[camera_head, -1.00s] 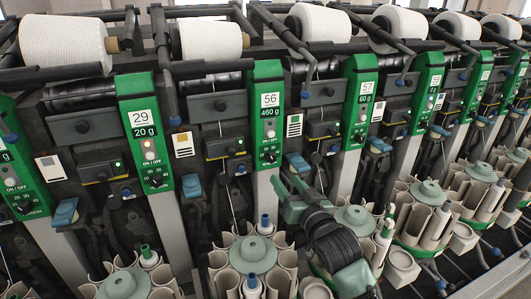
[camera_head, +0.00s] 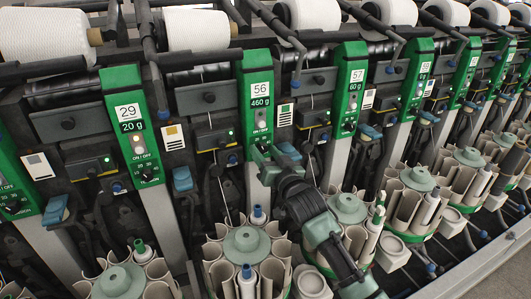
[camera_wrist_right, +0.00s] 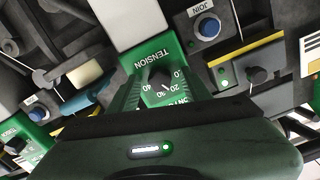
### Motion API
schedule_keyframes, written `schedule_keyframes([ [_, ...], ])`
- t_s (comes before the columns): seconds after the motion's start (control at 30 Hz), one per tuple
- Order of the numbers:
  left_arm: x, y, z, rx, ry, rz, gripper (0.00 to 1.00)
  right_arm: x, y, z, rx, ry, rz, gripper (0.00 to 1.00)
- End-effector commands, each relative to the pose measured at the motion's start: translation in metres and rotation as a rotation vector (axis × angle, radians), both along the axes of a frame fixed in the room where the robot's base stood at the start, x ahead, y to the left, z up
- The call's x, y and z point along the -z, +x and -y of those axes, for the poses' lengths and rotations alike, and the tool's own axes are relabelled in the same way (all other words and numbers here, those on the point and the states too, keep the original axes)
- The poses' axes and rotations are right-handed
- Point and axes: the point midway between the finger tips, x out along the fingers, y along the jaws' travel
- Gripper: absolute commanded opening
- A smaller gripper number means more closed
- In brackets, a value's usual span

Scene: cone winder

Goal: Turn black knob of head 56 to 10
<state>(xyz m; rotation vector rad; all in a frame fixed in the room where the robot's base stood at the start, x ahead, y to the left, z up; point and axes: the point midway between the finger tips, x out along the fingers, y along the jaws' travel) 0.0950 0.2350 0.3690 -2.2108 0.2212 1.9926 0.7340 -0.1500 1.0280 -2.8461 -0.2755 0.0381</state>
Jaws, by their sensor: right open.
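The green panel of head 56 (camera_head: 257,93) stands left of centre in the head view, its display reading 460 g. My right gripper (camera_head: 264,153) is at the panel's lower end and hides much of the knob area there. In the right wrist view, the black knob (camera_wrist_right: 159,78) shows upside down under the word TENSION, ringed by white numbers. My right gripper (camera_wrist_right: 161,92) is open, with its green fingers on either side of the dial. I cannot tell whether they touch the knob, and its exact setting is unclear. My left gripper is out of view.
Head 29's panel (camera_head: 135,125) is to the left and head 57's panel (camera_head: 349,88) to the right. Below are round bobbin magazines (camera_head: 246,243). A blue JOIN button (camera_wrist_right: 208,27) sits beside the dial in the wrist view. White yarn cones (camera_head: 197,29) line the top.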

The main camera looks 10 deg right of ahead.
Motion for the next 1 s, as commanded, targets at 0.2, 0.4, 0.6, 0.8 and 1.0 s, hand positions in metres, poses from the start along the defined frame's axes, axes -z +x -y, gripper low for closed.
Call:
schedule_keyframes([
  [0.2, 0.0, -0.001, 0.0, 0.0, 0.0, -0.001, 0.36, 0.0, 0.0, 0.0, 0.0, 0.0, 0.0, 0.21],
  [0.4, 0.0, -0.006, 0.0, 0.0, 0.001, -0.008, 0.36, 0.0, 0.0, 0.0, 0.0, 0.0, -0.001, 0.0],
  [0.6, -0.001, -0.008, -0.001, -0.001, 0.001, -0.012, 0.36, 0.0, 0.0, 0.0, 0.0, -0.027, 0.004, 0.0],
  [0.8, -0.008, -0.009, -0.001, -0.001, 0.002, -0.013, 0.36, -0.001, 0.0, 0.001, 0.0, -0.12, 0.022, 0.0],
  [1.0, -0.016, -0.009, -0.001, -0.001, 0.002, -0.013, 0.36, -0.001, 0.0, 0.001, 0.001, -0.278, 0.052, 0.0],
])
